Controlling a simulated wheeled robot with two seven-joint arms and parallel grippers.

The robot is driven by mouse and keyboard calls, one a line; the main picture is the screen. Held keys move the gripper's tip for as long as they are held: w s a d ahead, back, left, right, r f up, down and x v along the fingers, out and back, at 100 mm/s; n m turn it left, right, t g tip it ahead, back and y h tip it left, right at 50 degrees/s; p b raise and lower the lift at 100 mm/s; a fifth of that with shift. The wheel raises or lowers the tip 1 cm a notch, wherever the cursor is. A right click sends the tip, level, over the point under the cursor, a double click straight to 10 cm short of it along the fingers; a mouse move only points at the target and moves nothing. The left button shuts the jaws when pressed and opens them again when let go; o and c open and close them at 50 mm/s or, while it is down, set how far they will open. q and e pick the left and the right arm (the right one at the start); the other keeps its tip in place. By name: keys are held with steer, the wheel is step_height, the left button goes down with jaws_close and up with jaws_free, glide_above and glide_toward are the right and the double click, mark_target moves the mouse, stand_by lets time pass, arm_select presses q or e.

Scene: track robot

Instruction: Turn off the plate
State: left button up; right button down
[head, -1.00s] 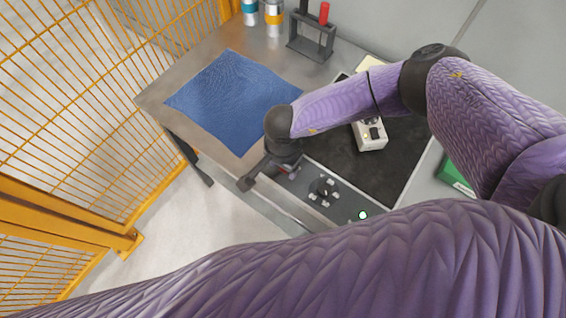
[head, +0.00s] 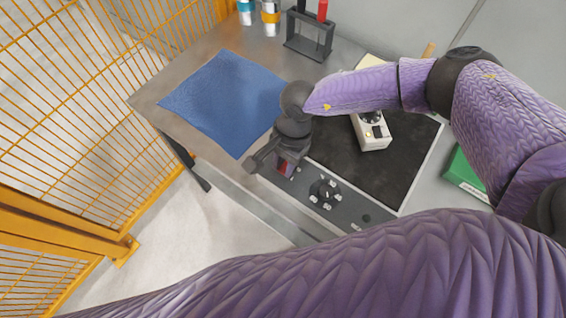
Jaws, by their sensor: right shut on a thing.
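The plate (head: 340,158) is a dark, flat slab set in the worktop, with a grey control panel (head: 342,212) along its front edge. The panel carries a round knob (head: 326,191) with pale marks around it, a small round indicator (head: 366,218) that is dark, and a red switch (head: 284,167) at its left end. My right gripper (head: 280,163) is at this left end, shut on the red switch; its fingers are seen from above and partly hide the switch. My left gripper is out of view.
A white device (head: 371,133) with a dial stands on the plate. A blue cloth (head: 222,100) lies to the left. A dark rack (head: 309,38) and cans (head: 270,15) stand at the back. A green box (head: 466,172) is at right; yellow mesh fencing (head: 70,90) borders the left.

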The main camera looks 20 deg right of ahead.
steer(key=shift+c, duration=2.4)
jaws_free()
steer(key=shift+r, duration=0.1)
steer(key=p+v, duration=0.2)
steer(key=v, duration=0.7)
steer(key=shift+r, duration=0.35)
